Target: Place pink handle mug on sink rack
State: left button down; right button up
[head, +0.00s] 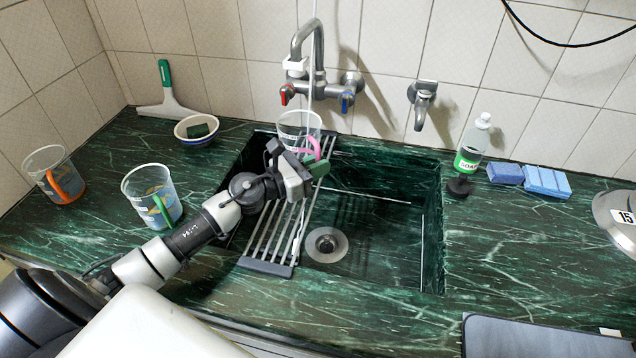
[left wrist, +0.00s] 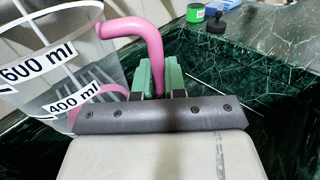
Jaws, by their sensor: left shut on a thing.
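The clear mug with the pink handle is at the back end of the sink rack in the head view; its body (head: 296,126) is upright or nearly so, and its handle (head: 315,148) faces my gripper. My left gripper (head: 318,166) is shut on the pink handle. In the left wrist view the green fingertips (left wrist: 160,76) close around the handle (left wrist: 150,35), and the mug body (left wrist: 50,60) with its 600 ml and 400 ml marks is at the left. The grey sink rack (head: 268,267) spans the sink's left side. I cannot tell whether the mug's base touches it. My right gripper is not in view.
An orange-handled mug (head: 52,170) and a green-handled mug (head: 150,195) stand on the left counter. A bowl (head: 196,138) and squeegee (head: 166,105) are behind them. The faucet (head: 318,70) rises just behind the held mug. A soap bottle (head: 473,145) and blue sponges (head: 546,182) stand right of the sink.

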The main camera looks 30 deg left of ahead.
pick_arm(q)
notch_tip(320, 180, down, 3)
jog(key=shift+f+b, duration=0.2)
jog(key=shift+b, duration=0.15)
jog(key=shift+f, duration=0.15)
jog(key=c, duration=1.2)
grip_release()
